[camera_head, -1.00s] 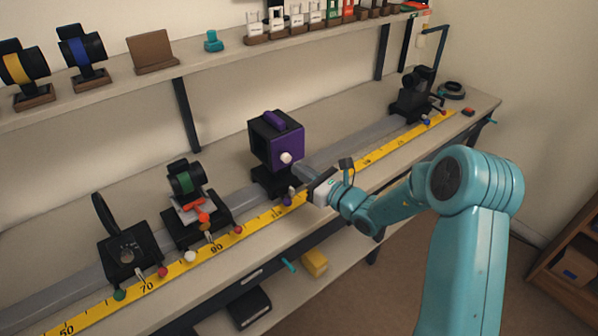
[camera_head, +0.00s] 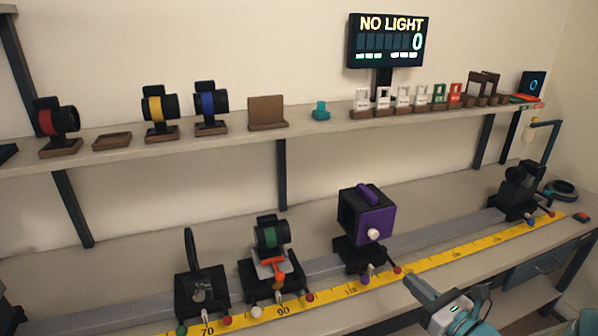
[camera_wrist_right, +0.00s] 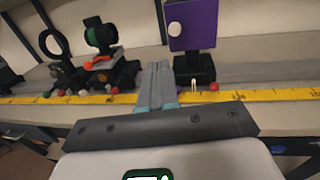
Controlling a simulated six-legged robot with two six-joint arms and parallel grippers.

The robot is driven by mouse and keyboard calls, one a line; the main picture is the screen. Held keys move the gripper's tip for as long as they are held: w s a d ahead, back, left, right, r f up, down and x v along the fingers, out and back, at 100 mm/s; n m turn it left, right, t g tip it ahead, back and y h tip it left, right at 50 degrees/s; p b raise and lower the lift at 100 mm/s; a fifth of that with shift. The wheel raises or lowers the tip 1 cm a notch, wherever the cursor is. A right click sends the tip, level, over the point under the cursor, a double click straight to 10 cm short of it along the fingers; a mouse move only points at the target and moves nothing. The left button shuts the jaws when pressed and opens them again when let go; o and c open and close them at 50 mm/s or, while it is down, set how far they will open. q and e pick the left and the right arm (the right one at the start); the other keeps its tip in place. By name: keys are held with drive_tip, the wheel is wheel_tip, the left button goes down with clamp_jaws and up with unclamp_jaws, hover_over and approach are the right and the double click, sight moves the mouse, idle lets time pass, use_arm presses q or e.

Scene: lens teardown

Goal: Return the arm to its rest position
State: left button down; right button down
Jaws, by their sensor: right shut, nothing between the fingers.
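My right gripper (camera_head: 418,284) is shut and empty at the lower right of the head view, in front of the yellow ruler. Its closed fingers also show in the right wrist view (camera_wrist_right: 157,85), pointing at the bench. A purple and black box (camera_head: 372,222) stands on a carrier on the rail, up and left of the fingertips and apart from them. It also shows in the right wrist view (camera_wrist_right: 192,25). Most of my right arm is cut off by the bottom edge of the head view. My left gripper does not show.
The grey rail (camera_head: 420,234) and yellow ruler (camera_head: 440,258) run along the bench. A green-ringed lens (camera_head: 270,238), a black ring holder (camera_head: 191,250) and a dark device (camera_head: 518,190) stand on it. Above are a shelf (camera_head: 340,127) with lenses and a "NO LIGHT" display (camera_head: 388,42).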

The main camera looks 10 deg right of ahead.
drive_tip(key=s+a+f+n+g+y, duration=0.3)
drive_tip(key=s+a+f+n+g, duration=0.25)
drive_tip(key=a+f, duration=0.3)
drive_tip(key=s+a+f+n+g+y, duration=0.3)
drive_tip(key=s+a+f+n+g, duration=0.15)
drive_tip(key=a+f+g, duration=0.35)
drive_tip(key=s+a+f+n+g+h, duration=0.4)
drive_tip(key=s+f+n+g+h, duration=0.15)
drive_tip(key=s+f+n, duration=0.6)
drive_tip(key=a+f+n, duration=0.1)
drive_tip(key=n, duration=0.2)
drive_tip(key=w+a+f+n+t, duration=0.1)
drive_tip(key=n, duration=0.2)
drive_tip(key=a+f+n+t+h, duration=0.1)
drive_tip(key=n, duration=0.2)
drive_tip(key=shift+w+a+n, duration=0.3)
drive_tip(key=shift+a+n, duration=0.05)
drive_tip(key=shift+a, duration=0.2)
